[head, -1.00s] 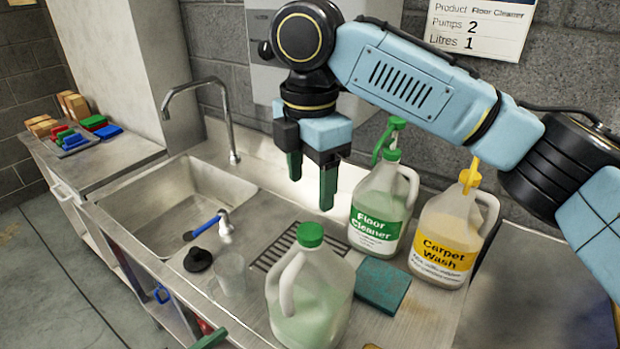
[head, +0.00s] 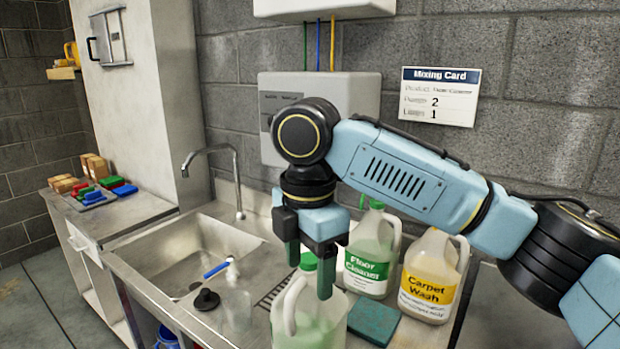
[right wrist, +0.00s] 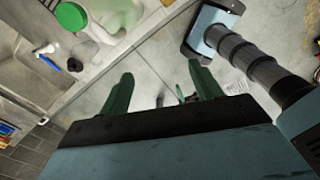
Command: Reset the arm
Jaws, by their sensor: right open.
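My right gripper (head: 308,262) hangs over the counter in the head view, fingers pointing down, open with nothing between them. Its green fingers overlap the front jug with a green cap (head: 312,325) in the picture; I cannot tell how far apart they are. In the right wrist view its two fingers (right wrist: 160,80) are spread and empty, with a jug's green cap (right wrist: 70,15) at upper left. My right arm reaches in from the right across the counter.
A Floor Cleaner jug (head: 366,278) and a Carpet Wash jug (head: 425,296) stand behind. A green-blue pad (head: 374,322) lies before them. The sink (head: 180,268) with its tap (head: 239,188) is left, with a black plug (head: 207,299) beside it. A mixing card (head: 437,97) hangs on the wall.

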